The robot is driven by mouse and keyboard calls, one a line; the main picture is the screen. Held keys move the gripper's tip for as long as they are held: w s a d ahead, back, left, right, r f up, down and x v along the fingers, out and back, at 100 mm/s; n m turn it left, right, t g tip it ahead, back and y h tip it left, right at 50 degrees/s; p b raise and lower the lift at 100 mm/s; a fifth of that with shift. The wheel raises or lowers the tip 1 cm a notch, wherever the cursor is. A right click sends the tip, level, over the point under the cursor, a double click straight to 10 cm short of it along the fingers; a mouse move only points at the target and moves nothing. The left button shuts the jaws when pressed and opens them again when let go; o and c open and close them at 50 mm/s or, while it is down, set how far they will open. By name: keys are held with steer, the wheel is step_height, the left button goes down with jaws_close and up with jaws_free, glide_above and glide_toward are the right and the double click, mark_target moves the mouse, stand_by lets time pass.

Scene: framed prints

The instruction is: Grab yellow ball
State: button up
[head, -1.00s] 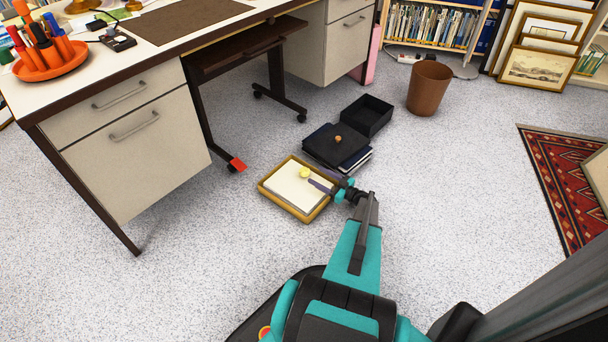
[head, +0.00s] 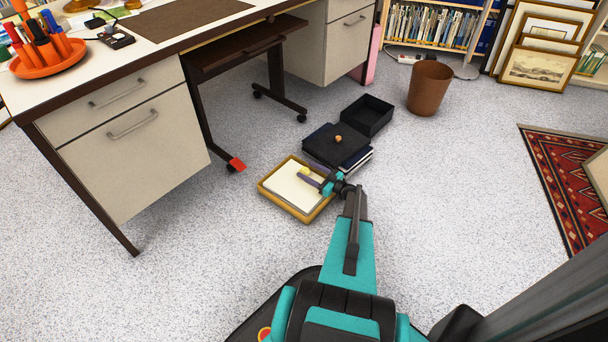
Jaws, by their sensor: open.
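The small yellow ball (head: 303,171) is over the white paper in a wooden tray (head: 272,198) on the floor. It is partly hidden by my gripper (head: 308,171). My gripper is open, with its purple fingers at the ball, one finger in front of it and one on the far side. I cannot tell whether the fingers touch the ball.
Black folders or books (head: 325,147) with a small orange object (head: 338,138) on top lie just behind the tray. An open black box (head: 367,115) and a brown bin (head: 430,88) stand farther back. A desk (head: 130,150) is at left. The floor at front left is clear.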

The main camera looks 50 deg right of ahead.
steer(key=shift+w, duration=0.2)
stand_by(0.4)
steer(key=c, duration=1.1)
